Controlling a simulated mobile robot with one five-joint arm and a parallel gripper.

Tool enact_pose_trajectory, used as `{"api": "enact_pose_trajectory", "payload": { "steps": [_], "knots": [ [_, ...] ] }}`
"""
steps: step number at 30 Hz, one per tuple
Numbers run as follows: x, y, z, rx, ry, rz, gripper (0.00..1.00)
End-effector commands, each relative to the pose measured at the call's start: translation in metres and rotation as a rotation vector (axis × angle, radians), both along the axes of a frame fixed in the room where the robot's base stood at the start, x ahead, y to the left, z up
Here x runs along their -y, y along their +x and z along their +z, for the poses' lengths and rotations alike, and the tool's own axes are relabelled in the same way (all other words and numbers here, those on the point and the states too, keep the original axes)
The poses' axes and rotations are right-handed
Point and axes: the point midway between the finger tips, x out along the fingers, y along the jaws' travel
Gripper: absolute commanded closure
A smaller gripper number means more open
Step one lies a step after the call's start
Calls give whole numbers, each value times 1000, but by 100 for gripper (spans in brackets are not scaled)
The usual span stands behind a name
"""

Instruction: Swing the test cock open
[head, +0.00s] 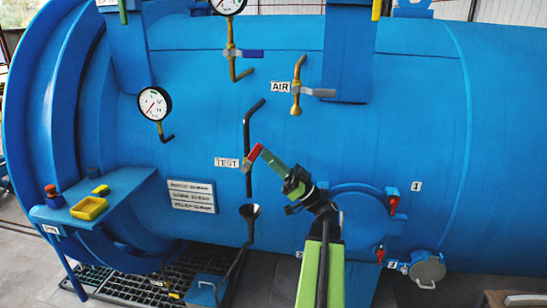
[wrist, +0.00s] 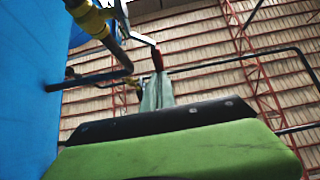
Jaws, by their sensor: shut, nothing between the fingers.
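The test cock (head: 247,165) sits on a dark vertical pipe on the blue vessel wall, just right of the TEST label (head: 227,162). Its red-sleeved lever (head: 254,152) slants up to the right. My gripper (head: 267,155) is shut and empty, its fingertips at the right of the red lever. In the wrist view the closed fingers (wrist: 157,92) point at the red sleeve (wrist: 157,58), which is partly hidden behind their tips. A bent pale metal lever arm runs from it to the upper left. I cannot tell whether fingers and lever touch.
The AIR valve (head: 296,90) with a grey lever is above right. A blue-handled valve (head: 240,53) and a gauge (head: 154,103) are above. A black funnel (head: 249,211) stands below the test cock. A round hatch (head: 360,215) is behind my arm.

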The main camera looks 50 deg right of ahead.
Motion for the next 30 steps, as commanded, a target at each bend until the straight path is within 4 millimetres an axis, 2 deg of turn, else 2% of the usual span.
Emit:
{"api": "enact_pose_trajectory", "payload": {
  "steps": [1,4,18,30],
  "knots": [
    [-2,3,14,-17,-11,2,100],
    [-7,8,25,-83,-51,4,100],
    [-23,32,33,-106,-65,9,100],
    [-27,39,36,-106,-65,9,100]
  ]
}}
